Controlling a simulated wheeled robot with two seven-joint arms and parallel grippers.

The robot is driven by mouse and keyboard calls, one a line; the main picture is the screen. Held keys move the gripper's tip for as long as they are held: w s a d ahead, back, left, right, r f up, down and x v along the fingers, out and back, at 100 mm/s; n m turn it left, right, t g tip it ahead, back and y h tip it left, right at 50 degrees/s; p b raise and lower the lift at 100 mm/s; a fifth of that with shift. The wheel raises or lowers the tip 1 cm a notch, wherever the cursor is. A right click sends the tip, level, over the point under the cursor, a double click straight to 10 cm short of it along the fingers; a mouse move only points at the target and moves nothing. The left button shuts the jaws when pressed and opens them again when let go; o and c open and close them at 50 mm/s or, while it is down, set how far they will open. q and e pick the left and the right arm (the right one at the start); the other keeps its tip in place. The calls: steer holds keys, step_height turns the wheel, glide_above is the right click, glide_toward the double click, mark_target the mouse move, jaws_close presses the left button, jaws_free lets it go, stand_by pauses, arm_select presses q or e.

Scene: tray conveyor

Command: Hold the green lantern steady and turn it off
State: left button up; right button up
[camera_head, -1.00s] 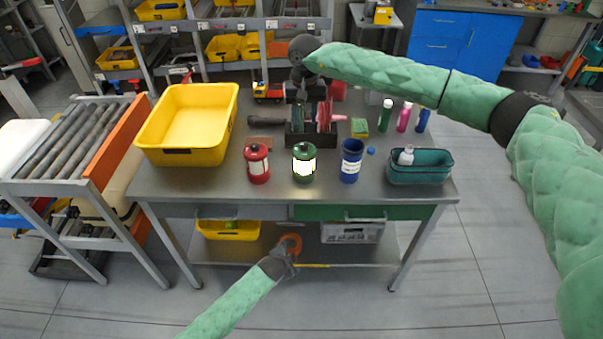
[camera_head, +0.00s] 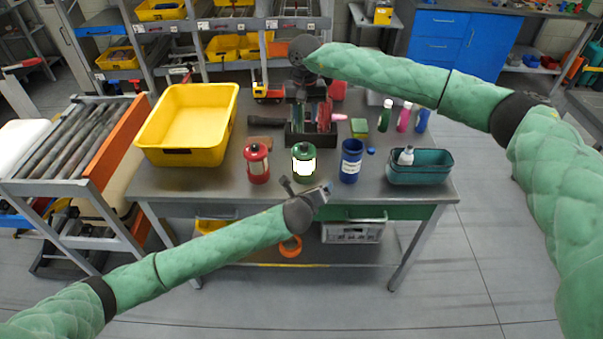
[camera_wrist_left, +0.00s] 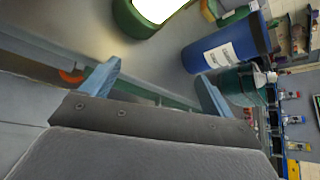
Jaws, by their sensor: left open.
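The green lantern (camera_head: 304,175) stands upright near the front middle of the table, and its window glows bright white. In the left wrist view the lantern's green body (camera_wrist_left: 132,20) and glowing window show at the top edge, partly cut off. My left gripper (camera_head: 306,187) is open at the table's front edge, just in front of the lantern. Its two fingers (camera_wrist_left: 158,72) are spread and empty in the wrist view, with the lantern beyond them. My right gripper (camera_head: 300,80) hangs at the back over the dark caddy; its fingers are too unclear to read.
A red lantern (camera_head: 257,165) stands left of the green one, and a blue canister (camera_head: 351,161) stands right. A yellow bin (camera_head: 190,157) fills the table's left, and a teal basket (camera_head: 420,176) the right. A dark tool caddy (camera_head: 311,139) stands behind.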

mark_target(304, 164)
arm_select(q)
steer(key=w+a+r+m, duration=0.1)
steer(key=w+a+m+t+y, duration=0.1)
steer(key=w+m, duration=0.1)
steer(key=w+a+r+m+y, duration=0.1)
steer(key=shift+w+r+t, duration=0.3)
steer(key=shift+w+t, duration=0.05)
steer(key=shift+t, duration=0.05)
steer(key=shift+w+a+r+m, duration=0.1)
steer(key=shift+w+a+m, duration=0.2)
steer(key=shift+w+m, duration=0.1)
steer(key=shift+x, duration=3.75)
steer(key=shift+c, duration=1.2)
steer(key=c, duration=1)
steer(key=shift+c, duration=0.2)
